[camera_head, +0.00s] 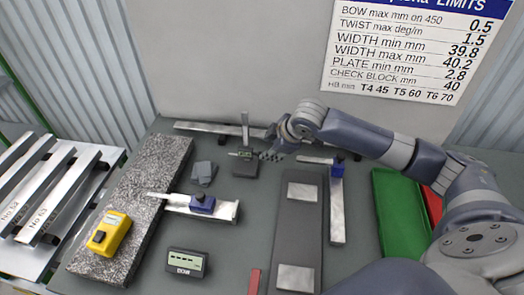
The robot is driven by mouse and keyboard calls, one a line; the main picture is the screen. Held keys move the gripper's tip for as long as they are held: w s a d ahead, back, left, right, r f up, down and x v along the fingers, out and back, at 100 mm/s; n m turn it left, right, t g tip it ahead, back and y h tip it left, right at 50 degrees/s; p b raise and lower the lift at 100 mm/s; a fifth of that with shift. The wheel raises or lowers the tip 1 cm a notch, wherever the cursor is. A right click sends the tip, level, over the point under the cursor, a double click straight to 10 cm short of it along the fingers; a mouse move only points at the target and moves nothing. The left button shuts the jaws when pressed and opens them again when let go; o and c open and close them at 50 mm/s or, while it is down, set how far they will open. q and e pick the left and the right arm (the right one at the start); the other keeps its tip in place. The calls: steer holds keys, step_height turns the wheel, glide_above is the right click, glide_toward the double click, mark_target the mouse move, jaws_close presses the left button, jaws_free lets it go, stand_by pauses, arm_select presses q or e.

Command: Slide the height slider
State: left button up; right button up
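The height gauge stands near the back of the table, with a pale upright column (245,123) and a dark block with a small display (243,160) at its lower part. I take this block to be the height slider or the base with it; the two are hard to separate at this size. My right gripper (268,156) comes in from the right, with its dark fingers low and just right of the block. Whether they touch it cannot be told, nor whether they are open or shut. My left gripper is not in view.
A granite plate (128,205) carries a yellow device (108,233). A blue-and-silver caliper (203,205), a digital readout (187,262) and a dark bar with two pale plates (299,230) lie nearby.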

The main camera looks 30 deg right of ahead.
mark_target(245, 152)
steer(key=p+x, duration=0.1)
steer(key=x, duration=0.5)
steer(key=shift+w+f, duration=0.15)
steer(key=shift+f, duration=0.15)
jaws_close()
